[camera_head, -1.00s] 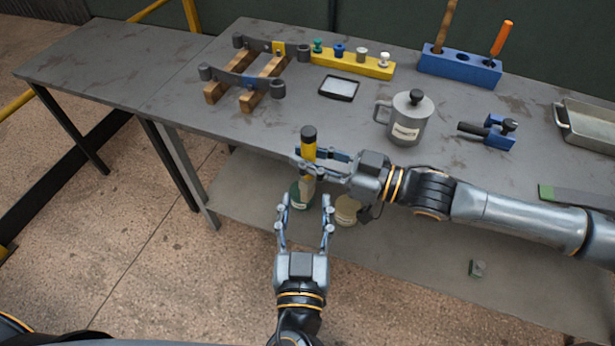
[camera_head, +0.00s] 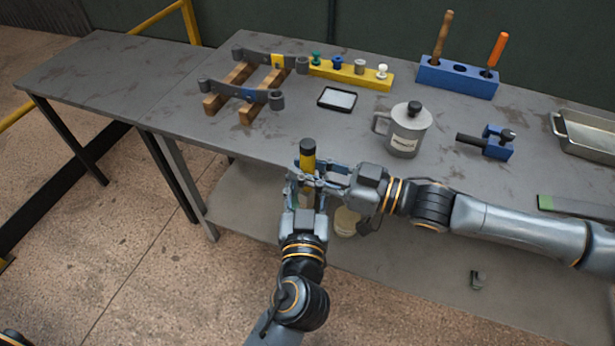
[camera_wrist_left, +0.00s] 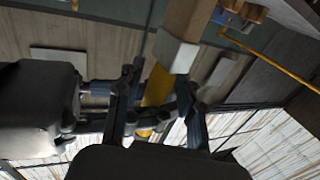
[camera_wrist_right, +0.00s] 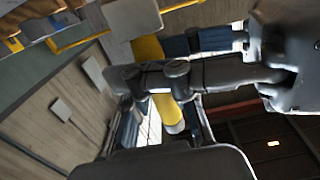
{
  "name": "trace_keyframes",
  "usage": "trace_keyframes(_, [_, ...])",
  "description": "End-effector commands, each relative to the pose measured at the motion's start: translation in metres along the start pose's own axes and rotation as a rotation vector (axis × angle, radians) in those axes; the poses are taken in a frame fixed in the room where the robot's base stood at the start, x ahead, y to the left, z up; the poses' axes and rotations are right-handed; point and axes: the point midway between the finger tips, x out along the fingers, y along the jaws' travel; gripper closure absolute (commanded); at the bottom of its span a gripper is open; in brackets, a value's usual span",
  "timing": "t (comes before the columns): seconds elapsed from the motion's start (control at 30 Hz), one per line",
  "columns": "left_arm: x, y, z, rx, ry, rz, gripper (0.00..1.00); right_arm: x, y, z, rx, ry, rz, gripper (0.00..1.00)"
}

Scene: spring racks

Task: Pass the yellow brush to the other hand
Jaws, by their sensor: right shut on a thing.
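The yellow brush (camera_head: 308,160) is held upright off the table's front edge, its black end up. My right gripper (camera_head: 316,179), coming from the right, is shut on its handle. My left gripper (camera_head: 304,184) reaches up from below, with its fingers on either side of the brush. The yellow handle also shows in the right wrist view (camera_wrist_right: 168,113).
The grey table (camera_head: 270,142) holds a lidded mug (camera_head: 404,137), a blue tool holder (camera_head: 458,80), a yellow peg block (camera_head: 350,75), a blue clamp (camera_head: 497,146) and a metal tray (camera_head: 587,132). A lower shelf (camera_head: 420,245) lies beneath the hands.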

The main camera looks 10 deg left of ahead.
Motion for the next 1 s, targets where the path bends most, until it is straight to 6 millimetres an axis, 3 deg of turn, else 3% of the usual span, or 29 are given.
trace_keyframes(0.03, [0.000,0.000,0.000,0.000,0.000,0.000,0.79,0.000,0.000,0.000,0.000,0.001,0.000,1.00])
trace_keyframes(0.13, [0.000,0.000,0.000,0.000,0.000,0.000,0.99,0.000,0.000,0.000,0.000,0.001,0.000,1.00])
trace_keyframes(0.2, [0.000,0.000,0.000,0.000,0.000,0.000,1.00,0.000,0.000,0.000,0.000,0.001,0.000,1.00])
trace_keyframes(0.23, [0.000,0.000,0.000,0.000,0.000,0.000,1.00,0.000,0.000,0.000,0.000,0.001,0.000,0.73])
trace_keyframes(0.37, [0.000,0.000,0.000,0.000,0.000,0.000,1.00,0.000,0.000,0.000,0.000,0.001,0.000,0.49])
trace_keyframes(0.73, [0.000,0.000,0.000,0.000,0.000,0.000,1.00,-0.004,0.001,0.000,-0.001,0.000,0.001,0.49])
trace_keyframes(0.87, [0.000,0.000,0.000,0.000,0.000,0.000,1.00,-0.022,0.002,0.001,-0.003,-0.003,0.003,0.49])
trace_keyframes(1.0, [0.000,0.000,0.000,0.000,0.001,0.000,1.00,-0.052,0.002,0.000,-0.002,-0.003,0.005,0.49])
